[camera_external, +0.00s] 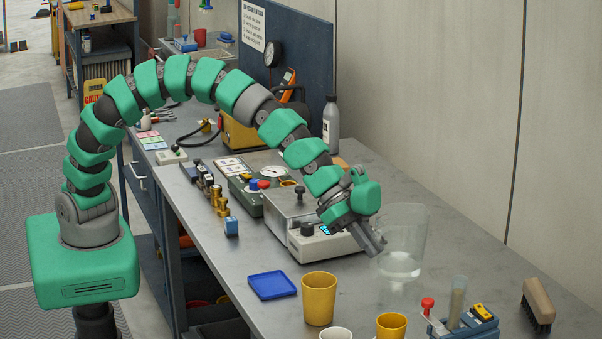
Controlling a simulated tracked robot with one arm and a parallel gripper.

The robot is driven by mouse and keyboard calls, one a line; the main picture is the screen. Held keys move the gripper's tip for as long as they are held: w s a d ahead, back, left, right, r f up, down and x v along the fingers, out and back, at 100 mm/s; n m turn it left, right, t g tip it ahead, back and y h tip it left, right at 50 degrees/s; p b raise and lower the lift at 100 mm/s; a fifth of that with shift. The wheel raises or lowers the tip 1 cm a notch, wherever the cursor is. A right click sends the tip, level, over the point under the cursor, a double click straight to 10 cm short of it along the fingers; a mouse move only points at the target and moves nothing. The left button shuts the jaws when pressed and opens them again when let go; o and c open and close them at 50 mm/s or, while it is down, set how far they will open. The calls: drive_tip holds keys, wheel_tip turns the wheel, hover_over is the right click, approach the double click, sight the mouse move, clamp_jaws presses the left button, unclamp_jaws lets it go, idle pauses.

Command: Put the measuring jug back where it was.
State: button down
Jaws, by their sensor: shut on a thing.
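The clear measuring jug (408,236) is upright over the right part of the grey workbench, with a pale layer low inside it. My gripper (376,245) reaches down from the upper left and is shut on the left side of the jug. The jug's lower edge is faint, so I cannot tell whether it touches the bench or hangs just above it. The fingertips are small in this view and partly merge with the jug's wall.
A grey instrument box (305,235) stands left of the jug. In front are a blue tray (272,285), a yellow cup (319,298), a smaller yellow cup (391,327) and a blue rack (468,325). A brush (538,302) stands at right. Bench between jug and brush is clear.

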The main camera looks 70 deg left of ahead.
drive_tip(key=shift+f, duration=1.3)
drive_tip(key=c, duration=1.5)
unclamp_jaws()
drive_tip(key=shift+c, duration=0.2)
drive_tip(key=v, duration=1.2)
